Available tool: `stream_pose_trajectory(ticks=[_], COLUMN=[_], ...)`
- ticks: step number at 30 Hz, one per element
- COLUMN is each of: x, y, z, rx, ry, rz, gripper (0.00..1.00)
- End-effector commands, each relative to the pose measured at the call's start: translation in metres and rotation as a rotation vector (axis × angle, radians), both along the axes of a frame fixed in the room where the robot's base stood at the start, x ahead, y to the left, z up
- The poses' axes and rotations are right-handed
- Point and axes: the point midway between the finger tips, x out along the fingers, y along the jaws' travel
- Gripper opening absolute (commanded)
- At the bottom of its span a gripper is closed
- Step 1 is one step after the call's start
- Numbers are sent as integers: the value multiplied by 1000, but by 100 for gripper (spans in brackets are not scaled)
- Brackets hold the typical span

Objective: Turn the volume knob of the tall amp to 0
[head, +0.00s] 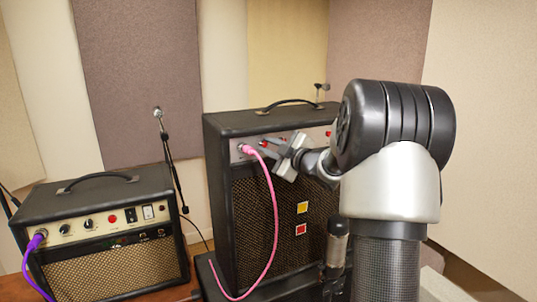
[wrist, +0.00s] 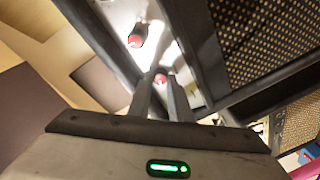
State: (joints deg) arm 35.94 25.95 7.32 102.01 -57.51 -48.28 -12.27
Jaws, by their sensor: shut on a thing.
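The tall amp (head: 227,190) is a black cabinet with a pale control strip near its top, right of the smaller amp in the head view. My gripper (head: 268,148) is at the left part of this strip, just right of the pink cable's plug. In the wrist view its two fingers (wrist: 160,88) are closed around a small red-capped knob (wrist: 160,79). Another red-capped knob (wrist: 135,40) sits further along the strip, apart from the fingers. The gripper and arm hide much of the strip in the head view. No label or dial position is readable.
A pink cable (head: 275,210) hangs down the tall amp's front, close to my gripper. A smaller amp (head: 100,262) with a purple cable (head: 30,262) stands at the left. A microphone stand (head: 170,155) rises behind, between the amps. A handle (head: 285,102) tops the tall amp.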

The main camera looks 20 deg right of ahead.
Motion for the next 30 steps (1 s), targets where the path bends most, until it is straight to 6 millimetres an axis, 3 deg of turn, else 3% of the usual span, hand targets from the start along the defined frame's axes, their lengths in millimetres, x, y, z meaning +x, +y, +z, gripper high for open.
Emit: stream_pose_trajectory(ticks=[30], x=[1], y=[-2], z=[3], rx=[-911], ry=[-30], rz=[187], gripper=[0])
